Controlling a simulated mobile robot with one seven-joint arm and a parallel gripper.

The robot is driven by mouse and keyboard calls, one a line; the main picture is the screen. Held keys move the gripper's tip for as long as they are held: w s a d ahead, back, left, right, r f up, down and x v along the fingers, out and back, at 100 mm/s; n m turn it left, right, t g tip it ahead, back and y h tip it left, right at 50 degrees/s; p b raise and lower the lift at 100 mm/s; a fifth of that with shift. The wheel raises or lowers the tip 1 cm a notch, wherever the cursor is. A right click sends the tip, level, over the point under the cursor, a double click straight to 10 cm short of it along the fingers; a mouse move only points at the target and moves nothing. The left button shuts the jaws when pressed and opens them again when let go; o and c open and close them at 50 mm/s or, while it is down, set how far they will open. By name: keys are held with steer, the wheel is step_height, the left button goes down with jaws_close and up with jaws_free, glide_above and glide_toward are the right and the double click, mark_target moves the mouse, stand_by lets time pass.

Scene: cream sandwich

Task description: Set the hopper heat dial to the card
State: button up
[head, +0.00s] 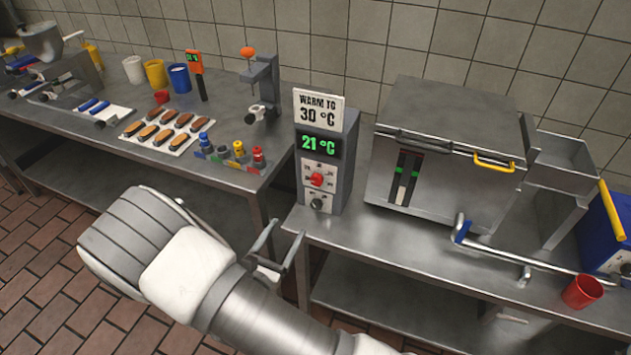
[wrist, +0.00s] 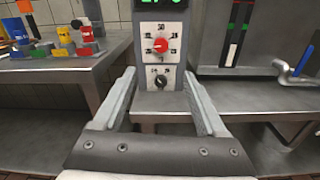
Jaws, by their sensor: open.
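The control box (head: 340,165) stands upright at the left end of the right-hand steel table. The card (head: 319,109) on top reads "WARM TO 30 °C". The green display (head: 319,144) reads "21 °C". Below it is a red dial (head: 317,179) on a white marked plate; it also shows in the wrist view (wrist: 160,45). My gripper (head: 278,244) is open and empty, in front of the box and low.
A steel machine (head: 440,150) stands right of the box, with a bent blue-ended bar (head: 500,252) in front. A red cup (head: 582,291) is near the table's front edge. The left table holds a tray of brown bars (head: 166,130) and coloured pieces (head: 238,152).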

mark_target(315, 182)
steer(key=x, duration=1.7)
steer(key=shift+d, duration=0.1)
steer(key=shift+s, duration=0.1)
jaws_close()
